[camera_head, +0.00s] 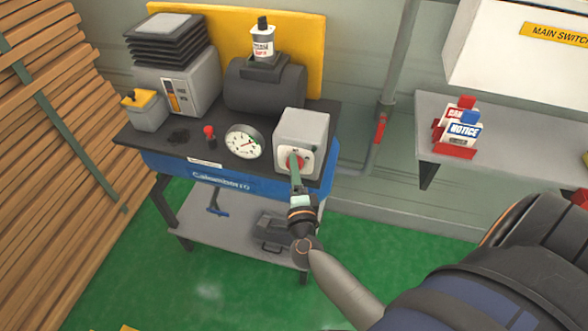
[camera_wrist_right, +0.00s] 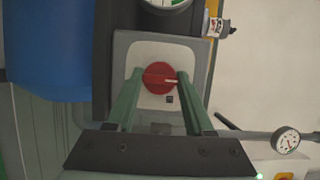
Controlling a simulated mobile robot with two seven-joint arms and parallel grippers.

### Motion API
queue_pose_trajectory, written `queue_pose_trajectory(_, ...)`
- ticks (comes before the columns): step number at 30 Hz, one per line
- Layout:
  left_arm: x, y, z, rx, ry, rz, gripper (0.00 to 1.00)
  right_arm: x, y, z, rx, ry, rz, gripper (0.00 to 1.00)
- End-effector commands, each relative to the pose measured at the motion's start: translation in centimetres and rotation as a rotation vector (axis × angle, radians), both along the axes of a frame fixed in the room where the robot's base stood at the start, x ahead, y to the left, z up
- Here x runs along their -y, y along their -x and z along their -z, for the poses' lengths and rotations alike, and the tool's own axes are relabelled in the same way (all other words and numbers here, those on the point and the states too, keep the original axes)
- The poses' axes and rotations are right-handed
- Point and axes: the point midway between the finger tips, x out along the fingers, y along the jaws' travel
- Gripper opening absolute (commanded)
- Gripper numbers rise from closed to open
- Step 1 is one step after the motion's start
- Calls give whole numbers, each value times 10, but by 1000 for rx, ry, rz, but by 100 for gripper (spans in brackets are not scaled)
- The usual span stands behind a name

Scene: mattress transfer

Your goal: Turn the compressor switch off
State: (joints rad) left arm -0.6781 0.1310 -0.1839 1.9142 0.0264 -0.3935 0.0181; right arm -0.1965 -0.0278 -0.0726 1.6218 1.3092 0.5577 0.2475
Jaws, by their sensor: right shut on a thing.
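The compressor switch is a round red knob (camera_wrist_right: 159,78) on the white face of a grey switch box (camera_head: 303,130). The box stands at the right front of the compressor bench. My right gripper (camera_head: 294,163) reaches the knob from the front. In the right wrist view its two green fingers (camera_wrist_right: 158,80) close on the left and right sides of the knob. A pale mark on the knob points to the right in that view. In the head view the fingers partly hide the knob. My left gripper is not in view.
The bench (camera_head: 217,185) also holds a gauge (camera_head: 244,142), a small red button (camera_head: 209,132) and a dark tank (camera_head: 264,86). A pipe with a red valve handle (camera_head: 381,127) runs to the right. A shelf with notice cards (camera_head: 463,132) is further right. Stacked planks (camera_head: 60,150) fill the left.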

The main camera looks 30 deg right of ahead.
Motion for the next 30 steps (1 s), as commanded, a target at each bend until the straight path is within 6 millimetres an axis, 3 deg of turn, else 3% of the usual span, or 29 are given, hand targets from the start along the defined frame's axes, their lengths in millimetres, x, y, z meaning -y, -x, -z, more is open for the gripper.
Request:
queue_pose_trajectory(5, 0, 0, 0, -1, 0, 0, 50, 0, 0, -1, 0, 4, 1, 0)
queue_pose_trajectory(6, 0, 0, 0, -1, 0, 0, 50, 1, 0, -1, 0, 4, 1, 55)
queue_pose_trajectory(13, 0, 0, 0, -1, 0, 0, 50, 0, 0, 0, 1, 2, 1, 81)
queue_pose_trajectory(30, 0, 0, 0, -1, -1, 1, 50, -2, -1, 0, 1, 0, -1, 83)
